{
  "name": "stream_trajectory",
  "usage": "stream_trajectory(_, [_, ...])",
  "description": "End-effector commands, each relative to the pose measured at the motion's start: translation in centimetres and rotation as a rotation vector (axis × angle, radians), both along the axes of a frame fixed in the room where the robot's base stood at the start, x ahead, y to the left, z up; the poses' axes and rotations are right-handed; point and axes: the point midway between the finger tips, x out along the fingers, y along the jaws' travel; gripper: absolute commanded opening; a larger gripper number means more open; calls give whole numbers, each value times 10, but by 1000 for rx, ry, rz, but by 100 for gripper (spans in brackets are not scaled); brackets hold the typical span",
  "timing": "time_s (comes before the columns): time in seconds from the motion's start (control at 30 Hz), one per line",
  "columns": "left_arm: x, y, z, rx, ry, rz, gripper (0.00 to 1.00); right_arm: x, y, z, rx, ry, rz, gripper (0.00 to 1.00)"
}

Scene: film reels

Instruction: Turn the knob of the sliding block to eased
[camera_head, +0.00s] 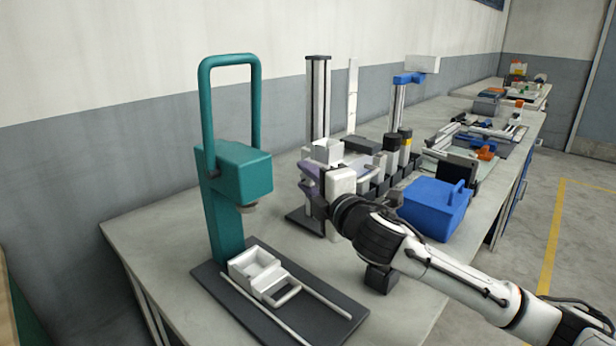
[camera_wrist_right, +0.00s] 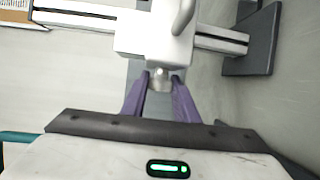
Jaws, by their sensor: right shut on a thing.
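The sliding block (camera_wrist_right: 150,38) is a white block on a slotted upright column, which lies sideways in the right wrist view. In the head view the block (camera_head: 327,150) sits partway up the tall column (camera_head: 318,95). A small light-grey knob (camera_wrist_right: 160,76) sticks out of the block's face towards my gripper. The purple fingers of my right gripper (camera_wrist_right: 160,82) are shut on this knob, one on each side. In the head view the right gripper (camera_head: 309,172) is beside the block and its hand hides the knob. No markings on the knob are readable. My left gripper is not in view.
A teal press (camera_head: 240,170) with a tall loop handle stands to the left, with a white tray (camera_head: 255,268) on rails before it. Dark-based parts (camera_head: 398,150) crowd behind. The table's front-left surface (camera_head: 160,235) is clear.

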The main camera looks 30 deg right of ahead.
Motion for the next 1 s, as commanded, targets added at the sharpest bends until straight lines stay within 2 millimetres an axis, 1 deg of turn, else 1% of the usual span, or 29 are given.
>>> stream_trajectory(0.03, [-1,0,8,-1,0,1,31,0,0,4,-4,13,0,5])
stream_trajectory(0.17, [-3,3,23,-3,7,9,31,0,0,8,-18,52,0,5])
stream_trajectory(0.4, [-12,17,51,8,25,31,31,0,0,11,-61,175,-1,5])
stream_trajectory(0.5, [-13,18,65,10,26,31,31,0,0,10,-84,238,-1,5])
stream_trajectory(0.63, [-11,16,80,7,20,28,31,1,0,8,-116,332,-1,5])
stream_trajectory(0.73, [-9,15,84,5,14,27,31,1,0,6,-147,422,-1,5])
stream_trajectory(1.0, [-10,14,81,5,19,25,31,2,1,4,-224,643,1,5])
